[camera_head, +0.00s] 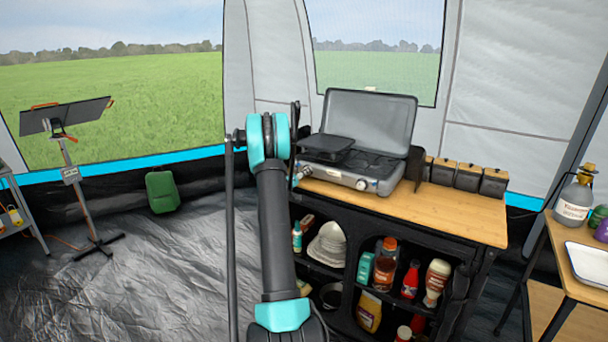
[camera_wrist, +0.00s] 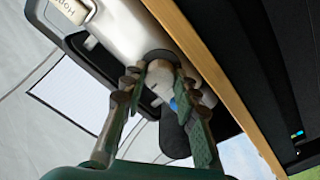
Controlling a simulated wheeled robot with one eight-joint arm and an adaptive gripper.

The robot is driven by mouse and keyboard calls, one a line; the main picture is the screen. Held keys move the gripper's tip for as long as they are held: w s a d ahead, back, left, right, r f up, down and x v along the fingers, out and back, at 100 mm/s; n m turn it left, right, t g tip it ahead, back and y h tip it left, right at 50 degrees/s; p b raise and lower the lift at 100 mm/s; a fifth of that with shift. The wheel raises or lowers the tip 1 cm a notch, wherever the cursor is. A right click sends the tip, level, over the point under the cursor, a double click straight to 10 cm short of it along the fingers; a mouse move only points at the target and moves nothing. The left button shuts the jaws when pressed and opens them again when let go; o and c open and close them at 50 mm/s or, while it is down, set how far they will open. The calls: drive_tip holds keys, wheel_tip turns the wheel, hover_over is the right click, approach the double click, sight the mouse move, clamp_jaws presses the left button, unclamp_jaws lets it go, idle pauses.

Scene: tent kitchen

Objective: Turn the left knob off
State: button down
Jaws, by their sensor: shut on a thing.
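The camping stove (camera_head: 335,177) stands on the wooden counter with its grey lid raised. Its left knob (camera_head: 304,172) shows at the left end of the front panel, beside my arm. The right knob (camera_head: 362,184) is further right. In the wrist view, my gripper (camera_wrist: 162,75) reaches the silver stove front (camera_wrist: 125,28), with one finger on each side of a round knob (camera_wrist: 160,60). The fingers are shut on this knob. In the head view my arm hides most of the gripper. The knob's marking cannot be read.
The wooden counter (camera_head: 440,208) has a row of dark canisters (camera_head: 467,177) at the right. Its edge runs close beside my gripper in the wrist view (camera_wrist: 215,75). Shelves below hold bottles and a white hat-like item (camera_head: 328,243).

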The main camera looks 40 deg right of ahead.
drive_tip(key=shift+m, duration=0.6)
drive_tip(key=c, duration=2.3)
unclamp_jaws()
drive_tip(key=o, duration=1.1)
drive_tip(key=shift+o, duration=0.2)
drive_tip(key=shift+a, duration=0.15)
drive_tip(key=v, duration=1.1)
drive_tip(key=shift+s+a, duration=0.2)
drive_tip(key=shift+a, duration=0.15)
